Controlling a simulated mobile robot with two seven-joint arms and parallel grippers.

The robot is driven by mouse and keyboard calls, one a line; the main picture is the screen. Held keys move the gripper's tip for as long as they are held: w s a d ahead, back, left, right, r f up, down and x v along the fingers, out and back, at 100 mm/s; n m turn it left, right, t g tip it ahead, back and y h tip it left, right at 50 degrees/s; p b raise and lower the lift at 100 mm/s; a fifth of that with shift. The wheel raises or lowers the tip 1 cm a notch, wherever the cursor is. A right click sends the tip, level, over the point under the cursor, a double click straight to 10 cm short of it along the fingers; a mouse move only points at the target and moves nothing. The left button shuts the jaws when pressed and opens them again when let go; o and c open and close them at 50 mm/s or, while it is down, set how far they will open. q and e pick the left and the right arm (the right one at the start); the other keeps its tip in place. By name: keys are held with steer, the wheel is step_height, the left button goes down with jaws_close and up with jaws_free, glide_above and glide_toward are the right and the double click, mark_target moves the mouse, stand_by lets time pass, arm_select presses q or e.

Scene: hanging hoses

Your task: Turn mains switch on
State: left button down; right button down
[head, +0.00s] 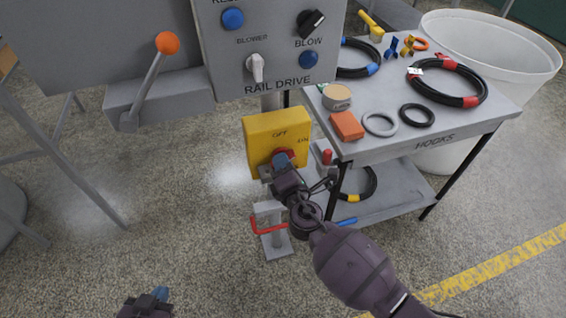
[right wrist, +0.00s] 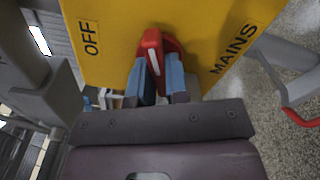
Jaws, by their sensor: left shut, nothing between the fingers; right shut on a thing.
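The mains switch is a yellow box (head: 262,125) on a post below the grey control panel, with OFF and MAINS lettering. Its red handle (right wrist: 154,48) shows in the right wrist view between the blue fingertips of my right gripper (right wrist: 160,80). In the head view my right gripper (head: 283,164) is at the lower front of the box and covers much of the handle. It is shut on the handle. My left gripper (head: 158,295) is at the bottom edge of the head view, far from the switch, shut and empty; only its tip shows.
The control panel (head: 268,72) with knobs hangs above the box. A grey table (head: 470,120) with coiled hoses, rings and an orange block stands close on the right. A grey stand with a red handle (head: 268,230) is below. Open floor lies to the left.

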steer(key=m+b, duration=0.2)
steer(key=m, duration=0.3)
steer(key=shift+r, duration=0.1)
steer(key=c, duration=1.1)
jaws_free()
